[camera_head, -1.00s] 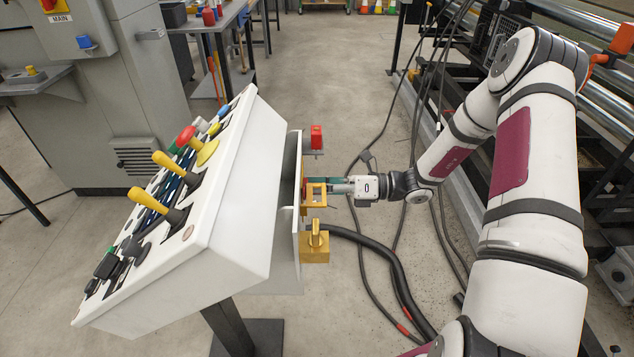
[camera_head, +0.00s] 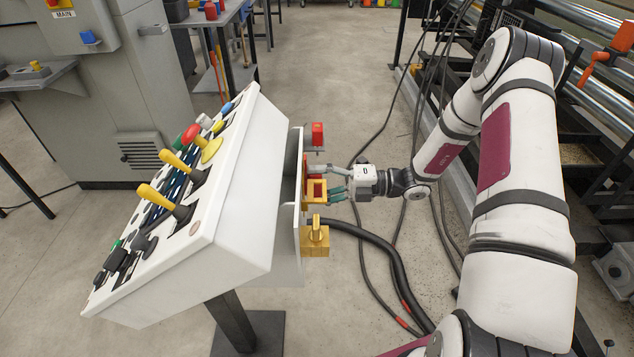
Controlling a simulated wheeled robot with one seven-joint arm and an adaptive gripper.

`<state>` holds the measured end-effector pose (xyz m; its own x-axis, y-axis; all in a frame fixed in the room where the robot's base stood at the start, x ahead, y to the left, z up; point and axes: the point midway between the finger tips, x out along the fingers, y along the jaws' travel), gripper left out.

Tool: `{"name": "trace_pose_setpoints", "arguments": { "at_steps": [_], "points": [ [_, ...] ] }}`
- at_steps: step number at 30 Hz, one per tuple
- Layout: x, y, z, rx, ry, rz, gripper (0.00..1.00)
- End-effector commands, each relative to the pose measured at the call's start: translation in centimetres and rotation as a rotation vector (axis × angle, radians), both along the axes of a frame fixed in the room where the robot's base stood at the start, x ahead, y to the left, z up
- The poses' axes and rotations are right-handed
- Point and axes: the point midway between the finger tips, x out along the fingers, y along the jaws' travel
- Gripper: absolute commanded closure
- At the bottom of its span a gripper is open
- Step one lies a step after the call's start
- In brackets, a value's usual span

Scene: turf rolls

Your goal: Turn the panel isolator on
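The white control console (camera_head: 225,215) stands tilted on a dark post at centre left. On its right side is a yellow square fitting with a red centre (camera_head: 317,189), which looks like the panel isolator; its setting cannot be read. A red block (camera_head: 318,134) sits above it, and a yellow padlock-like piece (camera_head: 315,237) hangs below it. My gripper (camera_head: 328,182) points left at the yellow fitting from the right. Its fingers look spread, with green tips beside the fitting. I cannot tell whether they touch it.
A grey cabinet (camera_head: 125,100) labelled MAIN stands at the left. Yellow levers (camera_head: 165,200) stick up from the console's face. Black cables (camera_head: 385,255) run over the floor below my arm. A roller machine (camera_head: 590,90) stands at the right.

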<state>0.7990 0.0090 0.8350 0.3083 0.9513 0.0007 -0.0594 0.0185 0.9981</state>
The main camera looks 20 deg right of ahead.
Motion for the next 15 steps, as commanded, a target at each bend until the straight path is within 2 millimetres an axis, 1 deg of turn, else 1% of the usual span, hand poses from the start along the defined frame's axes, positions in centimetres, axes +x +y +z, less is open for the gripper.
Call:
{"name": "trace_pose_setpoints", "arguments": {
  "at_steps": [6,15],
  "points": [
    [0.16,0.01,0.02,0.018,0.055,-0.002,0.61],
    [0.16,-0.01,0.00,0.024,0.074,-0.003,0.61]
  ]
}}
